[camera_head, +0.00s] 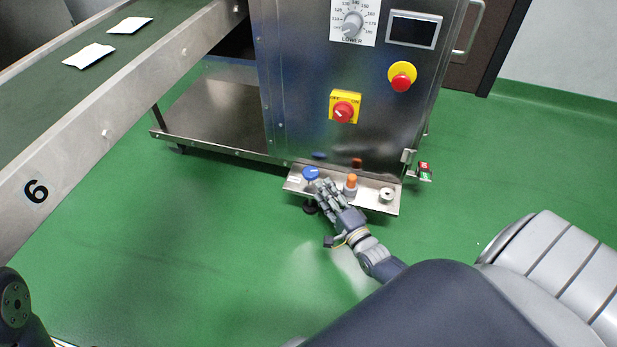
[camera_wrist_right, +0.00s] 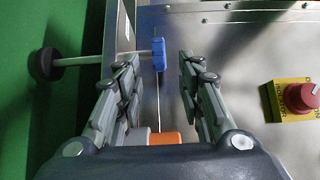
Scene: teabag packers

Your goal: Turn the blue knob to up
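The blue knob (camera_head: 310,173) is at the left end of a small metal shelf (camera_head: 372,205) low on the machine front. It also shows in the right wrist view (camera_wrist_right: 158,54), seen edge-on on a thin shaft. My right gripper (camera_head: 320,186) is close by the knob; in the wrist view the gripper (camera_wrist_right: 158,75) has its fingers spread, with the knob ahead of the gap between the tips. The gap is empty of any grasp, and I see no clear contact. My left gripper is not in view; only a dark arm part shows at bottom left.
Above are a red switch (camera_head: 343,112), an emergency button (camera_head: 402,76) and a dial (camera_head: 352,24). A conveyor (camera_head: 120,85) is at left. Green floor is clear in front.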

